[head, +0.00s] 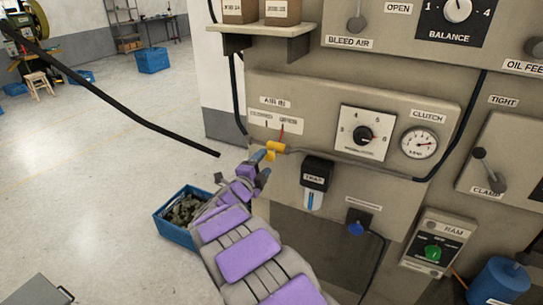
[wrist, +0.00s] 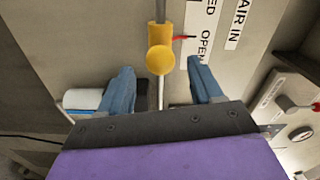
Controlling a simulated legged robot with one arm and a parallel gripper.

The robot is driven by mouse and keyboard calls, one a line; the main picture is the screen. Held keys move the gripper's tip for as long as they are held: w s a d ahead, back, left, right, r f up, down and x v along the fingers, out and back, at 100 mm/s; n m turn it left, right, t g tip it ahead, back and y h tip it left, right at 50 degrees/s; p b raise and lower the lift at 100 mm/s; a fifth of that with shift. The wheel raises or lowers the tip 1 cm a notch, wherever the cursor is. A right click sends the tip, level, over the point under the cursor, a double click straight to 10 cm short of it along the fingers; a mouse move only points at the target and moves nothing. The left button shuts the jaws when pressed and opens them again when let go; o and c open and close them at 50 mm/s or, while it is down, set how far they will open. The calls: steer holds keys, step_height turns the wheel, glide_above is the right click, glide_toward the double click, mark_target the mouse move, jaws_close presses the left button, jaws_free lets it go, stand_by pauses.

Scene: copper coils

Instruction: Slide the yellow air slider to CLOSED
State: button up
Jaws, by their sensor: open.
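The yellow air slider (head: 275,147) sits on a thin pipe under the AIR IN label (head: 275,102) on the grey machine panel. Small labels above it appear to read CLOSED and OPEN. In the wrist view, the slider with its round knob (wrist: 160,60) is ahead of the fingertips, near the OPEN label (wrist: 197,62) and a red mark. My gripper (head: 262,169) is just below and left of the slider in the head view. In the wrist view, its blue fingers (wrist: 155,78) are apart with nothing gripped, one on each side of the slider's line.
To the right are a dial (head: 362,136), a gauge (head: 419,142) and a filter bowl (head: 315,184). A shelf with boxes (head: 262,30) juts out above. A blue bin of parts (head: 176,214) stands on the floor below. Open floor lies to the left.

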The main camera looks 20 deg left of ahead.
mark_target(272, 154)
steer(key=w, duration=0.7)
steer(key=shift+d+f+b, duration=0.15)
steer(key=shift+d+b, duration=0.05)
steer(key=shift+b, duration=0.1)
steer(key=shift+c, duration=0.5)
jaws_close()
